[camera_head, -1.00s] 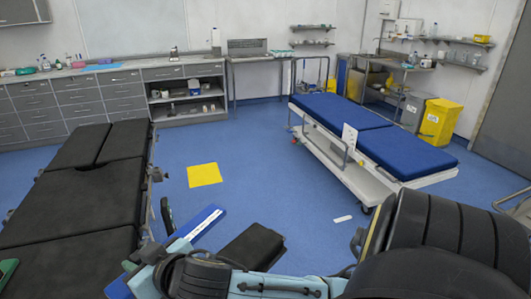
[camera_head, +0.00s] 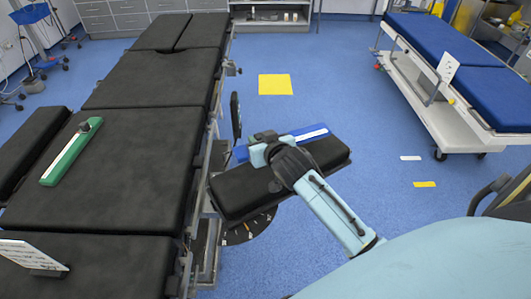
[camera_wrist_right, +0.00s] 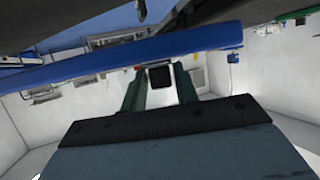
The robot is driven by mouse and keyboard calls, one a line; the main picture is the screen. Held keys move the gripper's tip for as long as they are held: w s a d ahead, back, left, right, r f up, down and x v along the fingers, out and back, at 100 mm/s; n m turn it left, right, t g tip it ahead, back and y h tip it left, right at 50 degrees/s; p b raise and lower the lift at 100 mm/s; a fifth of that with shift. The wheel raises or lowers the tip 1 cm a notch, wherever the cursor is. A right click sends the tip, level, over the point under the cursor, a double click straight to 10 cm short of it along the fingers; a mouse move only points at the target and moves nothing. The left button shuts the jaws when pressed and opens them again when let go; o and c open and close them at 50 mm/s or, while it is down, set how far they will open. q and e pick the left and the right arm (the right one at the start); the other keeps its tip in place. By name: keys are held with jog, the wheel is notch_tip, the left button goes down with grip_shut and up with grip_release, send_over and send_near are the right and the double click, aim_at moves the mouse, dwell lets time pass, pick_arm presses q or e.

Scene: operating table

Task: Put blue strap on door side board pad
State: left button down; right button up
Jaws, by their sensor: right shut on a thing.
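The blue strap (camera_head: 312,133), with a white stripe, shows in the head view along the far edge of the black door side board pad (camera_head: 240,195). This pad sticks out to the right of the operating table. My right gripper (camera_head: 258,147) is shut on the strap over the pad's far side. In the right wrist view the strap (camera_wrist_right: 205,42) crosses in front of the gripper fingers (camera_wrist_right: 160,78). A dark surface lies just beyond it there. I cannot tell whether the strap touches the pad. My left gripper is not in view.
The black operating table (camera_head: 150,85) fills the left. A green strap (camera_head: 72,155) lies on it, and a white card (camera_head: 35,255) stands nearer. Another board pad (camera_head: 25,145) is at the far left.

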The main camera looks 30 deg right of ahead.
jog(key=shift+f, duration=0.7)
jog(key=shift+f+b, duration=0.6)
jog(key=shift+f, duration=1)
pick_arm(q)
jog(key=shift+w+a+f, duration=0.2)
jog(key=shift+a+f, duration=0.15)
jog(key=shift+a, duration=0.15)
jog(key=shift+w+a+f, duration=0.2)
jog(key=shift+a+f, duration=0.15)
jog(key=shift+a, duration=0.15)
pick_arm(e)
jog(key=o, duration=1.1)
jog(key=shift+c, duration=0.2)
jog(key=shift+s, duration=0.1)
